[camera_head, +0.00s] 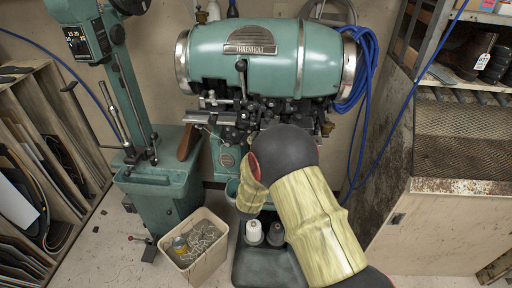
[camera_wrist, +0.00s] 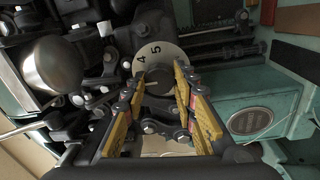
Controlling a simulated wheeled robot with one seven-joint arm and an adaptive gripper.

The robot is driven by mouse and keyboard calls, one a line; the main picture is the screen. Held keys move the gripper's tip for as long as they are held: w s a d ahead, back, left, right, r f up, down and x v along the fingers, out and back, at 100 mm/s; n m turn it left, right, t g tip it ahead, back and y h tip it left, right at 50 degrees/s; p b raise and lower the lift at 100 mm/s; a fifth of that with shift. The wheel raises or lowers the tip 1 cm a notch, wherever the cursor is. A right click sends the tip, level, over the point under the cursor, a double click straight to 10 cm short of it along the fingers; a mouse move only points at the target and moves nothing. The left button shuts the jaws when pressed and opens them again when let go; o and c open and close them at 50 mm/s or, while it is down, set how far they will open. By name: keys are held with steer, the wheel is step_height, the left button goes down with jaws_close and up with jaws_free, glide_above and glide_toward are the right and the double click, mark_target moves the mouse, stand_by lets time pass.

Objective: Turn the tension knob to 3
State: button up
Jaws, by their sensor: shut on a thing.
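The tension knob (camera_wrist: 158,82) is a dark round knob in front of a pale dial (camera_wrist: 160,53) in the wrist view. The numerals 4 and 5 show on the dial's upper part; its lower part is hidden. My gripper (camera_wrist: 159,74) has its yellow fingers on either side of the knob and is shut on it. No pointer mark can be made out. In the head view the green stitcher (camera_head: 250,50) stands at the back, and my arm hides the knob and gripper.
Black levers and linkages crowd the stitcher's head around the knob. A rounded metal part (camera_wrist: 52,62) is at left in the wrist view.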

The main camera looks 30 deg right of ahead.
steer(key=o, duration=1.2)
steer(key=v, duration=1.2)
